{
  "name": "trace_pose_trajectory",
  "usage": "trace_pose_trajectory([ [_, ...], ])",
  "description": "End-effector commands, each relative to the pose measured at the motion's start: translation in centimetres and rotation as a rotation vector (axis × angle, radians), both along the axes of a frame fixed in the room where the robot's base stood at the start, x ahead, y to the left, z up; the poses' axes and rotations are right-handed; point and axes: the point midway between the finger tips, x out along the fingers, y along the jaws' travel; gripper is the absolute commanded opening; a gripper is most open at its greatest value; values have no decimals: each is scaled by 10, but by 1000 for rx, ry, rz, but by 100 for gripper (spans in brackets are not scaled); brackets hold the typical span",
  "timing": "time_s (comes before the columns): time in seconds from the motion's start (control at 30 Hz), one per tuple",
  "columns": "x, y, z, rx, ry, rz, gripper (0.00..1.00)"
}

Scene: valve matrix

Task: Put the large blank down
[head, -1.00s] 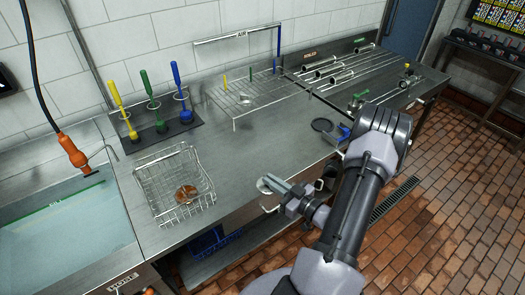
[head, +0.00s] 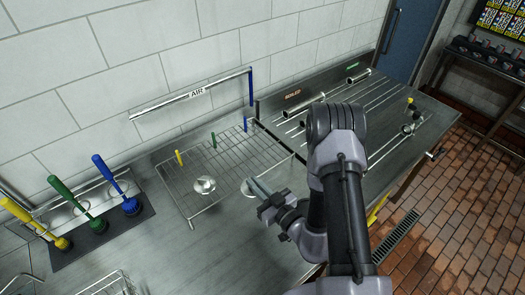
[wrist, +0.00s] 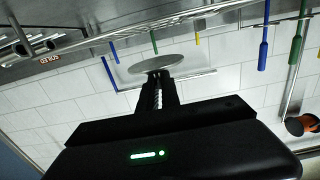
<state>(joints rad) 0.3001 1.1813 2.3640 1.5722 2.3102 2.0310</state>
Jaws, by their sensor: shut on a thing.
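The large blank (head: 249,188) is a flat, pale metal disc. My gripper (head: 259,187) is shut on its edge and holds it near the front right part of the wire rack (head: 188,203). In the wrist view the blank (wrist: 157,63) shows as a thin ellipse at the tips of my gripper (wrist: 158,82), roughly level. The gap between blank and rack cannot be told. A smaller metal disc (head: 204,185) lies on the rack to the left. Yellow (head: 179,158), green (head: 214,141) and blue (head: 245,124) pegs stand along the rack's back.
A rail marked AIR (head: 195,94) rises behind the rack. Yellow, green and blue brushes (head: 88,210) stand in a holder at left. Metal tubes (head: 305,108) and rods lie on the right of the bench. A wire basket (head: 108,284) shows at the bottom left. Bare steel lies before the rack.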

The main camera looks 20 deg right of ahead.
Motion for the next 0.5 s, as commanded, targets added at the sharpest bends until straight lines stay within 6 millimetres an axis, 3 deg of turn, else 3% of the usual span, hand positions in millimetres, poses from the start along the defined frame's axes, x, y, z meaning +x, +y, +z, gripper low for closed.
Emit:
trace_pose_trajectory([
  [0.3,106,-27,-10,-3,-7,-2,0],
  [0.5,131,-33,-18,1,0,-2,0],
])
